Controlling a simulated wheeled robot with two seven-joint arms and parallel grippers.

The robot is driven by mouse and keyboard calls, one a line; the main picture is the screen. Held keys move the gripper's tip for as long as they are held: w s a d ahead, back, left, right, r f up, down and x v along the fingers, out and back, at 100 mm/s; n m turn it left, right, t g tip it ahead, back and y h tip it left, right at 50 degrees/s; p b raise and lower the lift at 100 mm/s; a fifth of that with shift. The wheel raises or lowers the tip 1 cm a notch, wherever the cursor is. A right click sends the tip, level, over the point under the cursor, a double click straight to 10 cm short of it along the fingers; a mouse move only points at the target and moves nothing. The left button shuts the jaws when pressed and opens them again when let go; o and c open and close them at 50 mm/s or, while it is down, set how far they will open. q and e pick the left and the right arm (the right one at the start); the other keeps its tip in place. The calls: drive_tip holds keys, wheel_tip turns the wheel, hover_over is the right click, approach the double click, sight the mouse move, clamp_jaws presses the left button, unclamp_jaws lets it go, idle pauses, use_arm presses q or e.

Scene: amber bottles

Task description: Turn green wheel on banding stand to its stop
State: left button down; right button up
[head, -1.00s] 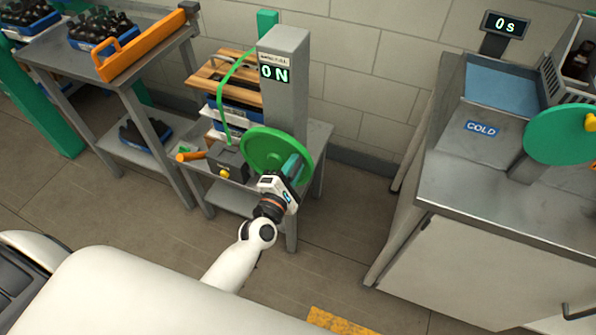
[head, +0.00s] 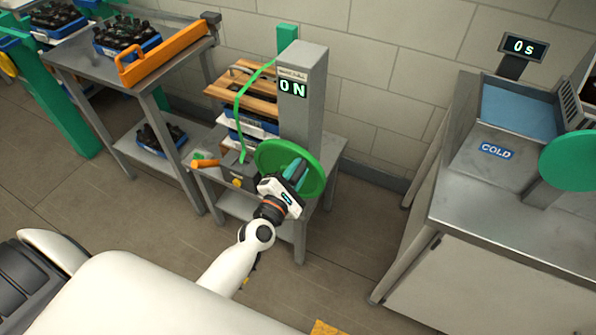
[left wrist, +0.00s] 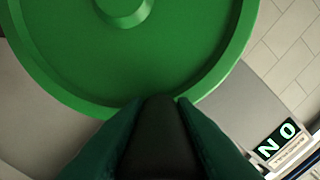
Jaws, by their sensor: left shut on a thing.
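The banding stand (head: 301,120) is a grey post with a lit ON display, on a small grey table. Its green wheel (head: 270,152) is mounted on the front, low on the post. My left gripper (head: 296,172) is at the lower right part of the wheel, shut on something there. In the left wrist view the green wheel (left wrist: 190,50) fills the top, and a dark rounded piece sits between my left gripper's fingers (left wrist: 160,110) by the wheel's rim. I take this piece to be the wheel's handle. My right gripper is not in view.
A green strap (head: 240,110) loops around stacked wooden boards (head: 245,88) beside the post. A shelf table (head: 75,55) with bottle crates and an orange tool stands left. A steel bench (head: 460,205) with a COLD tray stands right. Floor lies open between.

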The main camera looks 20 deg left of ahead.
use_arm(q)
drive_tip(key=c, duration=1.2)
unclamp_jaws()
drive_tip(key=shift+a, duration=0.1)
drive_tip(key=shift+s, duration=0.1)
drive_tip(key=shift+s, duration=0.2)
drive_tip(key=s+b, duration=0.3)
drive_tip(key=s, duration=0.8)
drive_tip(key=shift+s+a, duration=0.2)
drive_tip(key=shift+s, duration=0.05)
